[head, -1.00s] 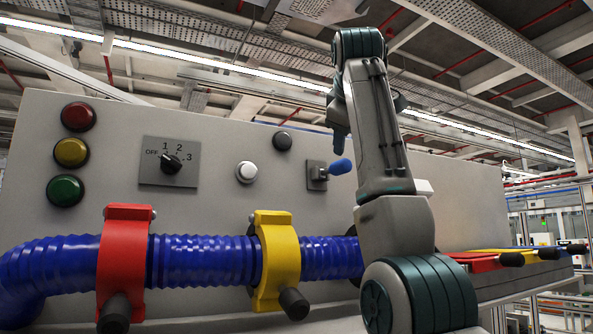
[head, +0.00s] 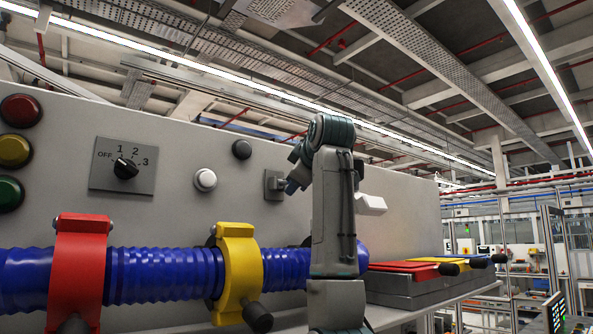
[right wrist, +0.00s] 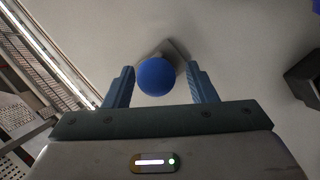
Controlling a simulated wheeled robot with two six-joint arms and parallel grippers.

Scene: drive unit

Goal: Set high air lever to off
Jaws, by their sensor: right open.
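A lever with a round blue knob (right wrist: 156,76) is on the panel. In the right wrist view, the knob is between the two fingers of my right gripper (right wrist: 160,88), which is open, with a gap on each side. The lever's grey mounting plate (head: 273,185) shows in the head view beside my right gripper (head: 294,184), which largely hides the knob. No label on the lever can be read. My left gripper is not in view.
The grey panel (head: 215,160) also carries a rotary dial (head: 126,168), a white button (head: 205,180) and a black button (head: 241,149). A blue hose (head: 160,275) with red (head: 78,260) and yellow (head: 237,265) clamps runs below. Black-ended handles (head: 448,269) are at the right.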

